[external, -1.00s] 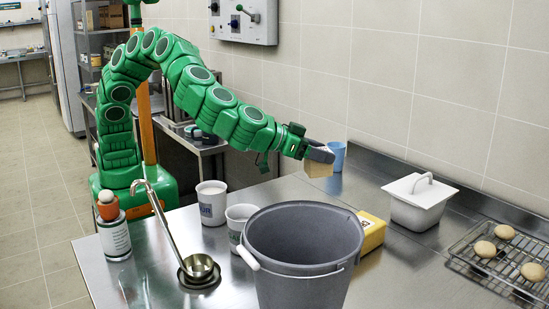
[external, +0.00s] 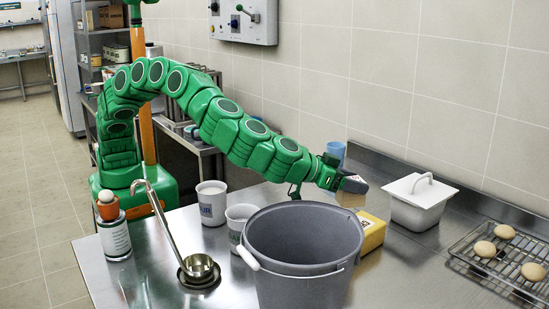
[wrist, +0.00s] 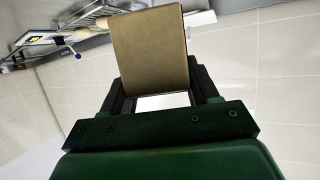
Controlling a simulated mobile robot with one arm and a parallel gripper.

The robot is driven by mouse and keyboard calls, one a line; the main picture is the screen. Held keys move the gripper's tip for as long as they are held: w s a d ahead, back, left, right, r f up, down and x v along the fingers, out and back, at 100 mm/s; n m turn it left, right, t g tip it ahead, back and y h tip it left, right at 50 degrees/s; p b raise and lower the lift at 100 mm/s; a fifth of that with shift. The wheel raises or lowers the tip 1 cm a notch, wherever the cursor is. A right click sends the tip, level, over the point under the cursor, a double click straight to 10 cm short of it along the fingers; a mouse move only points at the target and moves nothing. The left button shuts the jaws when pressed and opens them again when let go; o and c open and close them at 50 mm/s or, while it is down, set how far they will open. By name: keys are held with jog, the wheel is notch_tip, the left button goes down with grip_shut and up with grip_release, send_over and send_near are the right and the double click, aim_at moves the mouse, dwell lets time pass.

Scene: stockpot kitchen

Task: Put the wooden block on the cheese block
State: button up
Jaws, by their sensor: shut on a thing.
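The wooden block (wrist: 150,48) is tan and boxy and fills the space between my fingers in the wrist view. In the external view only a small part of the wooden block (external: 350,199) shows beneath my gripper (external: 354,185), which is shut on it. The cheese block (external: 371,231) is yellow with dark marking and lies on the steel counter behind the grey bucket, partly hidden by it. My gripper holds the wooden block above the back left end of the cheese block. Whether the two touch is hard to tell.
The grey bucket (external: 302,250) stands close in front of the cheese block. A lidded white container (external: 418,205) is to the right, with a wire rack of buns (external: 505,262) beyond. A blue cup (external: 335,152) stands behind my gripper. White mugs and a ladle are at left.

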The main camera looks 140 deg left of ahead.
aim_at(360, 204)
jog(key=shift+w+a+f, duration=0.25)
jog(key=shift+w+f, duration=0.25)
jog(key=shift+f, duration=0.25)
jog(key=shift+w+a+f, duration=0.2)
jog(key=shift+w+f, duration=0.3)
jog(key=shift+f, duration=1.65)
jog(key=shift+f, duration=0.1)
jog(key=o, duration=1.1)
jog(key=shift+v, duration=6.05)
jog(key=shift+a, duration=0.1)
